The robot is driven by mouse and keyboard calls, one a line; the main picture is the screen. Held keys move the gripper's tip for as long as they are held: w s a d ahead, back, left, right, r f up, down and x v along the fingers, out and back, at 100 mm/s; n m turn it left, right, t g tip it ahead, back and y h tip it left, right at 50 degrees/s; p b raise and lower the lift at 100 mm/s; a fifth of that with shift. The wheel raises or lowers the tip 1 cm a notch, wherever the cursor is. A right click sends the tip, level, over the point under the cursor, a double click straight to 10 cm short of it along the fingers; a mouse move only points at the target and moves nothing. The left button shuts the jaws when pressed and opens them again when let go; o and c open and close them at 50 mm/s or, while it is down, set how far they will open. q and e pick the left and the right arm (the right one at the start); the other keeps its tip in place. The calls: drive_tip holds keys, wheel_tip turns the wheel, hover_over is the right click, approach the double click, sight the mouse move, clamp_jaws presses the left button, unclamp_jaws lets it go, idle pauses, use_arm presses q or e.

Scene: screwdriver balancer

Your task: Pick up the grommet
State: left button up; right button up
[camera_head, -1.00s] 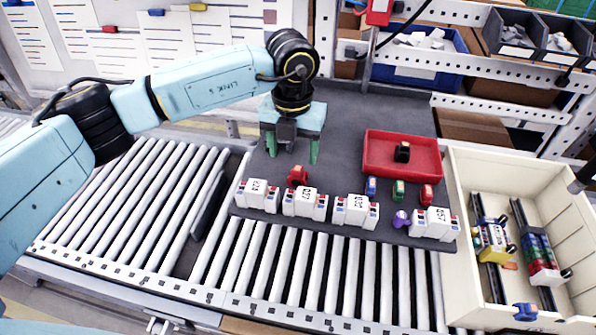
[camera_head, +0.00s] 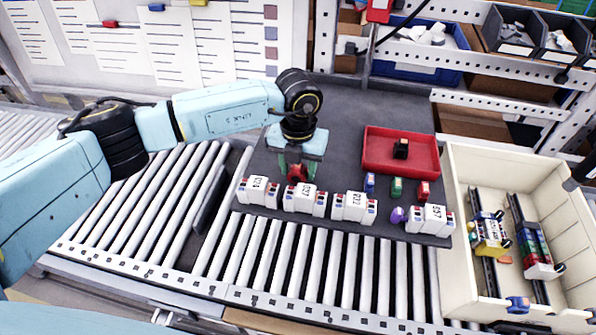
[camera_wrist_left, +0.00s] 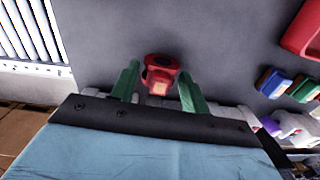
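A small red piece with a dark round opening, which looks like the grommet (camera_wrist_left: 161,68), shows in the left wrist view. In the head view the red piece (camera_head: 295,174) stands on the dark mat behind the white blocks. My left gripper (camera_head: 297,170) is above it, pointing down. Its two green fingers (camera_wrist_left: 158,74) are apart, one on each side of the red piece. A gap shows on the left side; the right finger is close, and contact cannot be told. My right gripper is not in view.
White labelled blocks (camera_head: 303,200) stand along the mat's front edge, close to the red piece. Blue (camera_head: 370,182), green (camera_head: 397,187), red (camera_head: 423,190) and purple (camera_head: 398,215) pieces stand to the right. A red tray (camera_head: 378,166) and a cream bin (camera_head: 456,250) lie beyond.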

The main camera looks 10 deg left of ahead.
use_arm(q)
drive_tip(key=c, duration=0.7)
drive_tip(key=shift+r, duration=0.15)
